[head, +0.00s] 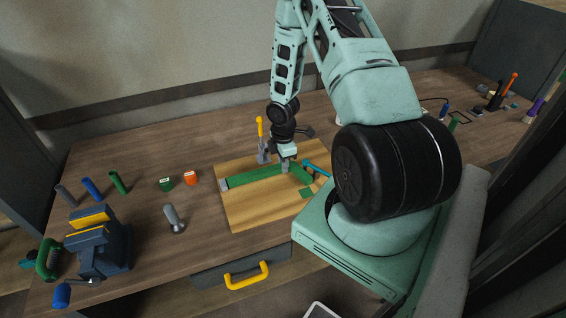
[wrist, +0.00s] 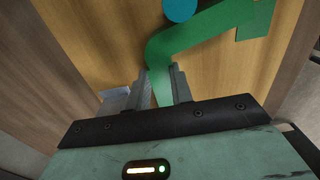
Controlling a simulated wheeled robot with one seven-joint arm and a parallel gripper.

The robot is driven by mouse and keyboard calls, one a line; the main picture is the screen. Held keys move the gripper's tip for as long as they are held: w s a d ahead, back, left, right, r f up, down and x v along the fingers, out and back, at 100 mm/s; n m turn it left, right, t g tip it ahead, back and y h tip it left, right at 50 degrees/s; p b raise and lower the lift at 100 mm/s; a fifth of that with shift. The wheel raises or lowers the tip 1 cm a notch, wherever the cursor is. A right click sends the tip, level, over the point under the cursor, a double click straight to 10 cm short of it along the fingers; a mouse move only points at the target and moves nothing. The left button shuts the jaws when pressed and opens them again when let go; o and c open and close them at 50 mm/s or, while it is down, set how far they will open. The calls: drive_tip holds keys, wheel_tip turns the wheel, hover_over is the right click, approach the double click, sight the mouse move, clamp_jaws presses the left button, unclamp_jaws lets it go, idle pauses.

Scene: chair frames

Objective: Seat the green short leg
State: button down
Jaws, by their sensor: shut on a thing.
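My gripper (head: 285,167) is low over the wooden board and shut on a green piece, taken to be the green short leg (head: 300,173). In the wrist view the gripper (wrist: 161,76) has green between its two grey fingers, and the green shape (wrist: 195,35) bends away to the upper right. A long green bar (head: 252,176) with a grey end lies on the board to the left of the gripper. The fingers hide where the green parts meet, so I cannot tell whether they are joined. A small green patch (head: 307,193) lies near the board's right side.
The board (head: 255,211) has bare wood in front. A yellow-handled clamp (head: 262,145) stands behind the bar. A blue part (head: 318,169) is right of the gripper; a blue round thing (wrist: 180,9) shows in the wrist view. A vise (head: 98,243) and grey cylinder (head: 174,218) are left.

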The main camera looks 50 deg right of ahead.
drive_tip(key=shift+r+p, duration=0.8)
drive_tip(key=shift+r, duration=0.2)
drive_tip(key=c, duration=0.8)
unclamp_jaws()
drive_tip(key=shift+c, duration=0.2)
wheel_tip(320, 180, up, 8)
drive_tip(key=p, duration=0.7)
